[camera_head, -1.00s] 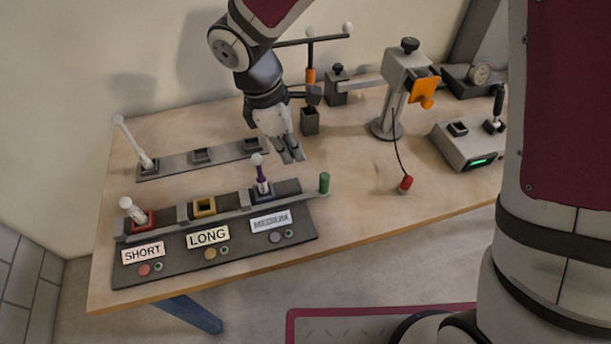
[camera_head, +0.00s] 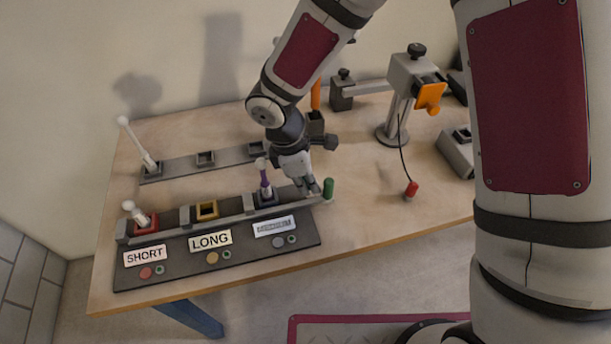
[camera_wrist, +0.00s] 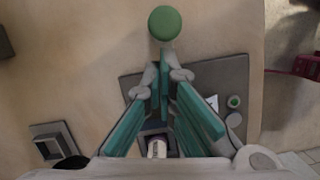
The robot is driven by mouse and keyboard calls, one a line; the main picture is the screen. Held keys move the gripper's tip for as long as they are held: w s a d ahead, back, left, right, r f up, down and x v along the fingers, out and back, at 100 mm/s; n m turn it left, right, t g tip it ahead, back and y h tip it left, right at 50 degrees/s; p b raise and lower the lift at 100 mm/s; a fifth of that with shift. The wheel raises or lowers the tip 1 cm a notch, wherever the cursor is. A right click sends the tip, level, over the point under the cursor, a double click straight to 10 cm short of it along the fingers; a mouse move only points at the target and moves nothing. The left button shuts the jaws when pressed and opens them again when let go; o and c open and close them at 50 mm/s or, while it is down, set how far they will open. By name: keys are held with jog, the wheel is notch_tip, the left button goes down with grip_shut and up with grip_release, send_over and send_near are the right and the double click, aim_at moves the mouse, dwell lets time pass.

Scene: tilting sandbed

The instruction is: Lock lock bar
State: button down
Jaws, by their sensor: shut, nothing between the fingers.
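The lock bar (camera_head: 228,222) is a long grey bar along the rack with the SHORT, LONG and MEDIUM labels. Its upright green handle (camera_head: 328,188) is at the right end. The green handle's round top (camera_wrist: 165,22) also shows in the wrist view, just beyond my fingertips. My gripper (camera_head: 314,190) is shut and empty, low over the bar's right end, close on the left side of the green handle. I cannot tell whether it touches.
A white-headed piece (camera_head: 137,214) stands in the red socket and a purple one (camera_head: 265,180) in the right socket. The yellow socket (camera_head: 206,210) is empty. Behind is a rack (camera_head: 180,165) with a white stick. A red-ended cord (camera_head: 411,189) hangs right; table between is clear.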

jog(key=shift+d, duration=0.1)
jog(key=d, duration=0.2)
jog(key=shift+w+d, duration=0.3)
jog(key=shift+w, duration=0.1)
jog(key=shift+r, duration=0.15)
